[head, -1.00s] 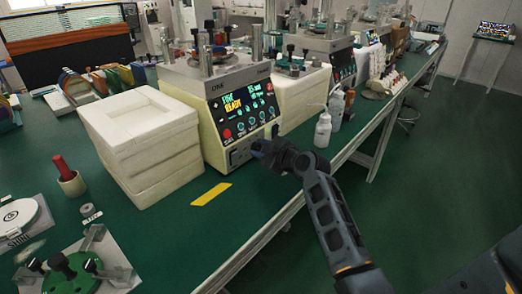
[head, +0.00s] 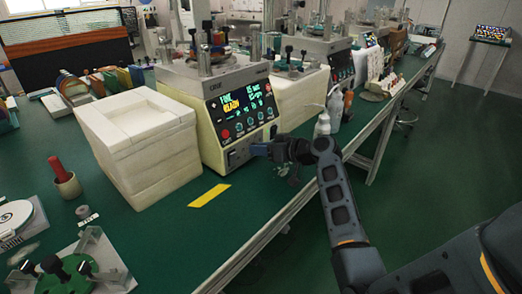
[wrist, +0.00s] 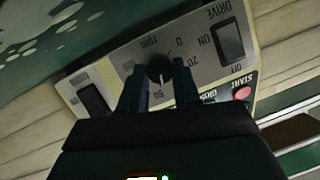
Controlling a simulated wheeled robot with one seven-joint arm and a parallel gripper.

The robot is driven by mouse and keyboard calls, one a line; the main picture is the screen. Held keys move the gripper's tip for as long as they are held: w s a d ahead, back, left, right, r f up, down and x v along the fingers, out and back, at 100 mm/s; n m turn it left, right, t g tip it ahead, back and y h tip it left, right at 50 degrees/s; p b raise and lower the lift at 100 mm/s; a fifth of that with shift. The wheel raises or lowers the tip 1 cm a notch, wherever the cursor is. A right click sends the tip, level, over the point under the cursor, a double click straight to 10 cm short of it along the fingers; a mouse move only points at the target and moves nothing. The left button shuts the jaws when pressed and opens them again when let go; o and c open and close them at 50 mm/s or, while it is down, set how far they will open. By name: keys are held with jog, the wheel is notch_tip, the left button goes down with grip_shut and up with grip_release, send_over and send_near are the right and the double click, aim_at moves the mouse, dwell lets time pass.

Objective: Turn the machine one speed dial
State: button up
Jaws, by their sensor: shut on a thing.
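The machine one (head: 216,130), a cream box with a lit display, stands on the green bench. On its lower front panel is the black round speed dial (wrist: 159,65), with rpm marks around it in the wrist view. My gripper (wrist: 161,80) has one finger on each side of the dial and is shut on it. In the head view my gripper (head: 262,149) is at the lower right of the machine's front and hides the dial there. A DRIVE on/off rocker switch (wrist: 229,42) and a red START button (wrist: 243,92) are near the dial.
White foam blocks (head: 140,150) are stacked left of the machine. A yellow strip (head: 209,196) lies on the bench in front. White bottles (head: 322,125) stand right of my gripper near the bench edge.

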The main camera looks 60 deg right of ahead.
jog(key=m+y, duration=0.1)
jog(key=m, duration=0.1)
jog(key=m+t+y, duration=0.1)
jog(key=m, duration=0.2)
jog(key=shift+d+f+b, duration=0.2)
jog(key=shift+b, duration=0.2)
jog(key=m+t, duration=0.1)
jog(key=m, duration=0.1)
jog(key=m+t+y, duration=0.1)
jog(key=m, duration=0.1)
jog(key=shift+f+m, duration=0.2)
jog(key=shift+m, duration=0.1)
jog(key=shift+d+b, duration=0.1)
jog(key=shift+b, duration=0.2)
jog(key=o, duration=1.1)
jog(key=shift+c, duration=0.2)
jog(key=shift+s, duration=0.1)
jog(key=s, duration=0.7)
jog(key=shift+s+d+r, duration=0.15)
jog(key=shift+s+d, duration=0.2)
jog(key=shift+d, duration=0.05)
